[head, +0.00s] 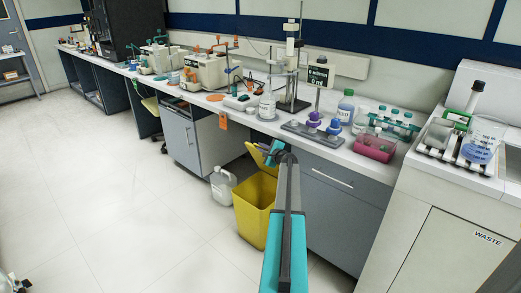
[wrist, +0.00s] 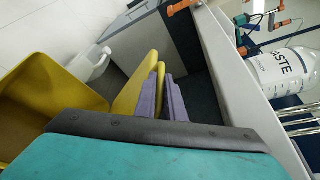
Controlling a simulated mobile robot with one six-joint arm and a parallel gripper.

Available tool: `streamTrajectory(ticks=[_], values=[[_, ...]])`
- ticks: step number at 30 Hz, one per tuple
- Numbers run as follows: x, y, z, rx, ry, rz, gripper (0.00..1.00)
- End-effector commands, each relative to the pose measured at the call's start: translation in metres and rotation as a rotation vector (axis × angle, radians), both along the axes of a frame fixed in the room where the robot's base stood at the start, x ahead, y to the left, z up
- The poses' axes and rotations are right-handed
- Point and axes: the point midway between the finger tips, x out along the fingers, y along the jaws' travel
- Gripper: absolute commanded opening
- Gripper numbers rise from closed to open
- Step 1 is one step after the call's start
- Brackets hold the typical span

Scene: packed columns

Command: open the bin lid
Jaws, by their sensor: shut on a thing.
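The yellow bin (head: 254,208) stands on the floor in front of the bench, and its open top shows. In the wrist view the bin (wrist: 45,95) is at the left, with its inside visible. The yellow lid (head: 257,154) is raised at the bin's back, steeply tilted. It also shows in the wrist view (wrist: 133,88). My gripper (head: 274,153) is at the lid's edge. In the wrist view its purple fingers (wrist: 164,98) are shut on a thin yellow part of the lid. My arm hides part of the bin's right side and the lid.
A white jug (head: 222,186) stands on the floor left of the bin. The bench front (head: 335,205) is close on the right, and its top (head: 262,124) overhangs near my gripper. The floor at left is clear.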

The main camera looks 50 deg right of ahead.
Motion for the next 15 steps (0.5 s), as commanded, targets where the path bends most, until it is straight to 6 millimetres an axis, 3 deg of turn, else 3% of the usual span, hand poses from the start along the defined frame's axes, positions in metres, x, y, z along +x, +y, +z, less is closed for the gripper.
streamTrajectory(ticks=[7, 8, 10, 15], values=[[-0.0014, -0.0005, -0.0013, -0.005, 0.005, -0.001, 0.00], [-0.0013, -0.0004, -0.0013, -0.005, 0.005, -0.001, 0.14], [-0.0010, -0.0001, -0.0015, -0.003, 0.005, 0.001, 0.26], [-0.0004, 0.0002, -0.0026, -0.003, 0.005, 0.000, 0.28]])
